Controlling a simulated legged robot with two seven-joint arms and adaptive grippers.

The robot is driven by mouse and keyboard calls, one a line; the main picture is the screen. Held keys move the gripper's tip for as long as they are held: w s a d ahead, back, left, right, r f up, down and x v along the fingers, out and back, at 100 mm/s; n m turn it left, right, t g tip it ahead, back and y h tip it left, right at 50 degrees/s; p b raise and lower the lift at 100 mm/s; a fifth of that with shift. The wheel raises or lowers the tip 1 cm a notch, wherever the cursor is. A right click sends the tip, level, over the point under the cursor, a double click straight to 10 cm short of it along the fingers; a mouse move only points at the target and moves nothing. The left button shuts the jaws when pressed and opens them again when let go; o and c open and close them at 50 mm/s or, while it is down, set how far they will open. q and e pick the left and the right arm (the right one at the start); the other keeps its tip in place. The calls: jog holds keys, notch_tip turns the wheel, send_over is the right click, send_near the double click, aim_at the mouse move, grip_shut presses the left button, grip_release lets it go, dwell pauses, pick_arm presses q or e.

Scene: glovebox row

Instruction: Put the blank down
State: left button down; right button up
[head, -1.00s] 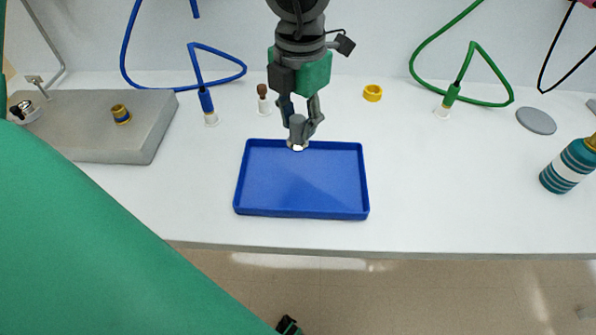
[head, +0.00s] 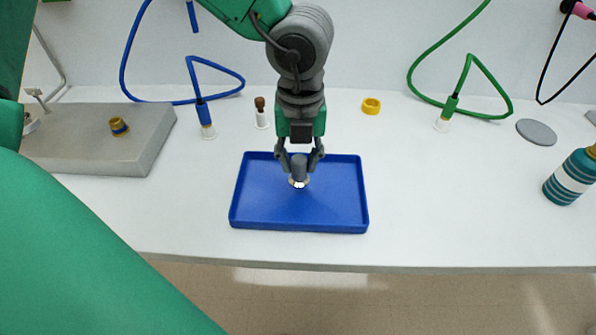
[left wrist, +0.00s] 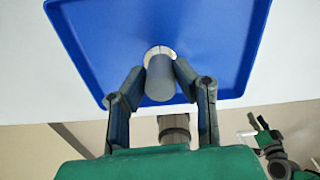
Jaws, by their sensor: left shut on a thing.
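The blank (head: 299,168) is a short grey cylinder with a pale, shiny lower end. My left gripper (head: 300,160) is shut on it, with a finger on each side. The blue tray (head: 250,222) lies flat on the bench, and the blank is over its floor, near the middle. In the left wrist view the blank (left wrist: 160,80) shows between the fingertips against the tray (left wrist: 215,25). I cannot tell whether its lower end touches the tray. Part of what looks like my right arm shows small at the lower right there; its fingers are unclear.
Behind the tray are a brown-topped vial (head: 261,113) and a yellow ring (head: 371,106). A grey disc (head: 536,132) and striped bottle (head: 573,178) are at right. The bench right of the tray is clear.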

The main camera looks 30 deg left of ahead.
aim_at(297, 172)
pick_arm(q)
jog(key=shift+d+f+b, duration=0.15)
jog(key=shift+d+f, duration=0.1)
jog(key=shift+f, duration=0.4)
jog(key=shift+d+f+b, duration=0.15)
jog(key=shift+d+f, duration=0.05)
jog(key=shift+f, duration=0.5)
jog(key=shift+a+f, duration=0.1)
jog(key=shift+a, duration=0.25)
jog(key=c, duration=1.3)
grip_release()
jog(key=shift+a, duration=0.3)
jog(key=shift+d, duration=0.4)
jog(key=r+p, duration=0.3)
jog(key=r, duration=0.8)
jog(key=shift+a+r, duration=0.2)
jog(key=shift+d+r, duration=0.2)
jog(key=shift+r, duration=0.2)
jog(key=shift+d, duration=0.1)
pick_arm(e)
jog(key=shift+d+r, duration=0.15)
jog(key=shift+r, duration=0.35)
jog(key=shift+d+r, duration=0.15)
jog(key=shift+r, duration=0.35)
